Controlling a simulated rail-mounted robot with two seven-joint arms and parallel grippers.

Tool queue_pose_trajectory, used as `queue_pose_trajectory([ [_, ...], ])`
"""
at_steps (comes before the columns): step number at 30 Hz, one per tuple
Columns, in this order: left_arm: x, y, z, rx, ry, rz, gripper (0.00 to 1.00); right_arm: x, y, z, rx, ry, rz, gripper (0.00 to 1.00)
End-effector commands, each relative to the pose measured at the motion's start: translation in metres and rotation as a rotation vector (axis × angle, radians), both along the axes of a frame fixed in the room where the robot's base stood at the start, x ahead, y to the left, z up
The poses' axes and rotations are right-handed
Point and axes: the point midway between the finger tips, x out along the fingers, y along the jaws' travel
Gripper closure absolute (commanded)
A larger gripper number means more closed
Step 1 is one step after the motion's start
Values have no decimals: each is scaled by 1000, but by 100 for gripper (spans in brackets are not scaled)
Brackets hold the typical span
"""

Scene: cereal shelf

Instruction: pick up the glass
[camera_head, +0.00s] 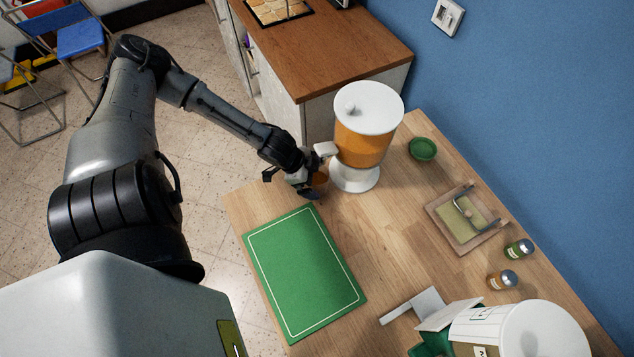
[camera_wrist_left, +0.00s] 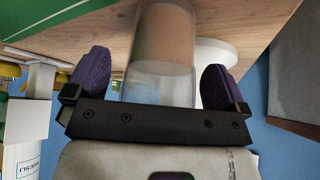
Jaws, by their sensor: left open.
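The glass (camera_wrist_left: 163,45) shows in the left wrist view as a clear cylinder with an orange-brown band at its far part. In the head view only a small orange patch of it (camera_head: 321,178) shows beside the dispenser's foot, the rest hidden by my gripper. My left gripper (camera_head: 312,188) is at the table's far left edge. Its two dark purple fingers (camera_wrist_left: 155,78) are open, one on each side of the glass. A gap shows between the glass and each finger. My right gripper is not in view.
A dispenser with orange contents (camera_head: 362,140) stands close to the left gripper. A green mat (camera_head: 305,272) lies in front. The middle of the table is clear.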

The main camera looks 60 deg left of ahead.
Motion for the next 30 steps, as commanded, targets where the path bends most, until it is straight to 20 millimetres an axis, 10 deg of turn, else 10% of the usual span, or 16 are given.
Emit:
queue_pose_trajectory([
  [21,0,0,1,-1,-2,0,60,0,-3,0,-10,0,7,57],
  [30,0,0,2,-1,-1,0,62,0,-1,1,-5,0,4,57],
])
